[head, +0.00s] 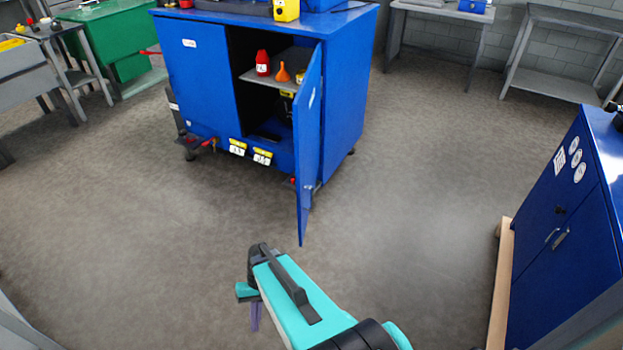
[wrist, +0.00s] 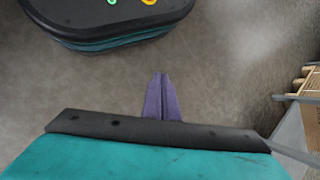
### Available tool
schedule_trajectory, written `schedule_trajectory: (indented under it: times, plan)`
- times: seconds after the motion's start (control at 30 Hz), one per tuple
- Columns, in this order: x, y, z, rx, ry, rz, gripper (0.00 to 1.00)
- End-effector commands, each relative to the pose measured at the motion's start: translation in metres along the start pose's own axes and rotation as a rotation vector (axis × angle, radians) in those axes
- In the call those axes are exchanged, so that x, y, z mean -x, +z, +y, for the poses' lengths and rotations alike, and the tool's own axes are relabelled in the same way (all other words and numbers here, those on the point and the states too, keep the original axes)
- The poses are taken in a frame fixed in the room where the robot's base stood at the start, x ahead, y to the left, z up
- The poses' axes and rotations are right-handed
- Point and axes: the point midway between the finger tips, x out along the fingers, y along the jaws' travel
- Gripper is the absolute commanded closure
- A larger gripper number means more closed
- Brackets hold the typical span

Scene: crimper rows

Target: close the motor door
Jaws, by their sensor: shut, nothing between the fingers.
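The motor door (head: 310,140) is a blue panel on the right side of the opening of a blue cabinet (head: 195,75) in the head view. It stands open, swung out toward me. Inside the opening, a shelf holds a red bottle (head: 262,63) and an orange funnel (head: 283,72). A dark shape below the shelf is hard to make out. My gripper (head: 255,316) is low in the head view, in front of the door and apart from it. In the wrist view, its purple fingers (wrist: 162,98) are together, empty, over bare floor.
A second blue cabinet (head: 565,200) with a wooden edge stands at the right. Grey tables (head: 560,50) line the back wall. A green cabinet (head: 115,45) is at the back left. The floor between me and the door is clear.

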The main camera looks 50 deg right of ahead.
Motion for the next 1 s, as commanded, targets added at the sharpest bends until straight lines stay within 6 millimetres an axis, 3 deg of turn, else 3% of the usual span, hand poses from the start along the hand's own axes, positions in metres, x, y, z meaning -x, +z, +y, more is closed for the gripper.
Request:
schedule_trajectory:
  times: [0.1,0.47,0.73,1.0]
  plan:
    - [0.028,-0.023,0.006,-0.044,-0.096,0.033,1.00]
    - [0.125,-0.072,0.039,-0.137,-0.371,0.150,1.00]
    - [0.210,-0.095,0.084,-0.176,-0.562,0.266,1.00]
    - [0.301,-0.099,0.144,-0.191,-0.735,0.406,1.00]
